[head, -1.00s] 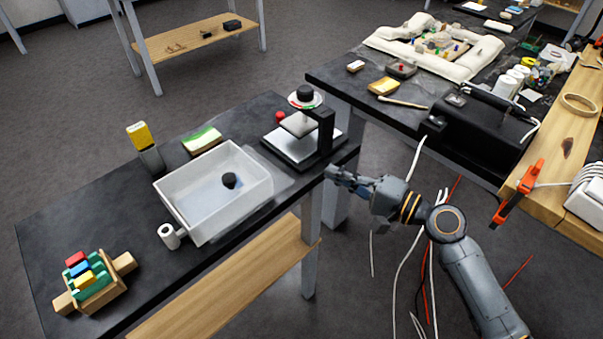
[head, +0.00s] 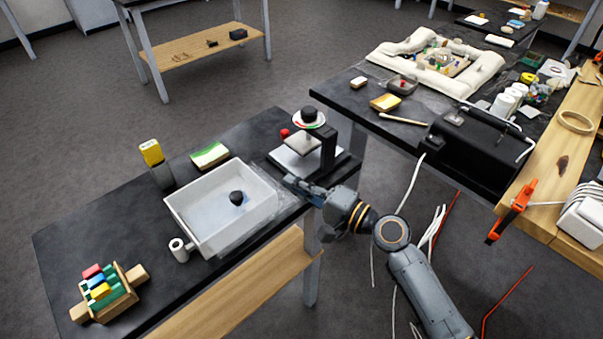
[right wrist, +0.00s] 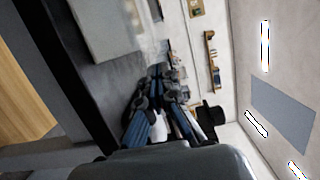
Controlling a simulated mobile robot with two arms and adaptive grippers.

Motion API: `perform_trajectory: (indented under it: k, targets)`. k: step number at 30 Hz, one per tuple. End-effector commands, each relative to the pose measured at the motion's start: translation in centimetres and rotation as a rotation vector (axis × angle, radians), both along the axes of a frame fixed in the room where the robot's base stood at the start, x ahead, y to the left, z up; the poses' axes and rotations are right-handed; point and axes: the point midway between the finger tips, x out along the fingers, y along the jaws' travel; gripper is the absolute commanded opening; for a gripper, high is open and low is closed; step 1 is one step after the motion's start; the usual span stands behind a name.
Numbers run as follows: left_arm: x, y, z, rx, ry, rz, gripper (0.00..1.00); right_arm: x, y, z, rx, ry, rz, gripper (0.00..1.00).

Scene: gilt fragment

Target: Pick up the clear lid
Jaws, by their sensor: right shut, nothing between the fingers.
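The clear lid (head: 262,206) looks like a see-through sheet lying over the white tray (head: 183,218) and reaching past its right side. A black knob (head: 237,198) shows over the tray's inside and seems to belong to the lid; the lid's outline is faint. My right gripper (head: 292,183) is shut and empty, just right of the lid's right end, near the bench's front edge. In the right wrist view its fingers (right wrist: 157,98) are together, with a pale surface at upper left. I cannot tell whether they touch the lid. My left gripper is not in view.
A black-and-white stand (head: 322,150) is close behind my right gripper. A yellow-topped block (head: 151,154), a sponge (head: 209,156), a white roll (head: 179,250) and a wooden rack with coloured blocks (head: 105,293) surround the tray. A second bench with a black box (head: 470,138) is at right.

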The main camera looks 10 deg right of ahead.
Motion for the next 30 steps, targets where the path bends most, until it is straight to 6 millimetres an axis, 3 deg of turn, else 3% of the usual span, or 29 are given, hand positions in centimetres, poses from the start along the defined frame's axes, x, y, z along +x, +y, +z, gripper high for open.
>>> perform_trajectory:
  k: [11, 21, 30]
  targets:
    - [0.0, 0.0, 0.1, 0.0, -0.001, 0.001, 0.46, -0.3, 0.1, 0.0, 0.0, 0.0, 0.0, 0.0]
    - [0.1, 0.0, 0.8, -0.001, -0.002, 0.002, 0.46, -5.0, 2.0, 0.0, 0.001, 0.001, 0.001, 0.0]
    - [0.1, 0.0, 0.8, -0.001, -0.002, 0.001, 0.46, -5.2, 2.1, 0.0, 0.001, -0.001, 0.0, 0.0]
